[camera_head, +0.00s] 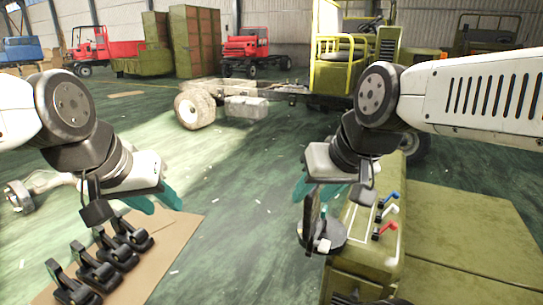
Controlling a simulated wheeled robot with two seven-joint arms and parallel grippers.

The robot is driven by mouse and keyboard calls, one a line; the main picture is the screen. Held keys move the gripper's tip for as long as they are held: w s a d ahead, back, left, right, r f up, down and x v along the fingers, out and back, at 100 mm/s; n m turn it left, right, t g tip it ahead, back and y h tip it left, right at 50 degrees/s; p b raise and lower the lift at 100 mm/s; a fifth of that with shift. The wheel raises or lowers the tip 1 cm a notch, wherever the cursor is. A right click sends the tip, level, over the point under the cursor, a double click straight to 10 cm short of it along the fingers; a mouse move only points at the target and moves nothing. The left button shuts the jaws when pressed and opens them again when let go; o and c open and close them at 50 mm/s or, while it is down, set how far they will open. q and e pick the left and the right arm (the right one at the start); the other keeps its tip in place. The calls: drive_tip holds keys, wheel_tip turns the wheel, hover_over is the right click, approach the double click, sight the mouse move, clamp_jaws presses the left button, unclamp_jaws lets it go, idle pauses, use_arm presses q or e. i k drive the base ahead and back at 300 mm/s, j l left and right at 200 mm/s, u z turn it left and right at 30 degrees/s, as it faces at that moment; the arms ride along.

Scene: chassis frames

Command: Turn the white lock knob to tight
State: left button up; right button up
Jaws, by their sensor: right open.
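A small white knob (323,246) sits on a dark round disc (338,234) at the left edge of the green cabinet (368,262). A white-handled lever (389,209) also stands on the cabinet top, between a blue and a red one; I cannot tell for certain which white part is the lock knob. My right gripper (329,193) is open, its teal fingers pointing down above the disc and apart from the white knob. My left gripper (156,201) hangs at the left with teal fingers, far from the knob; its opening is unclear.
Several black clamp-like pieces (97,268) lie on a brown board (165,250) at the lower left. A dark upright plate (309,218) stands beside the disc, close to my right gripper. A vehicle chassis (262,92) is behind. Green floor between the grippers is clear.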

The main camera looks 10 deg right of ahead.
sight(324, 245)
drive_tip(key=l+z, duration=0.15)
drive_tip(key=z, duration=0.5)
drive_tip(key=l, duration=0.25)
drive_tip(key=k+l+z, duration=0.15)
drive_tip(key=k+z, duration=0.25)
drive_tip(key=i, duration=0.05)
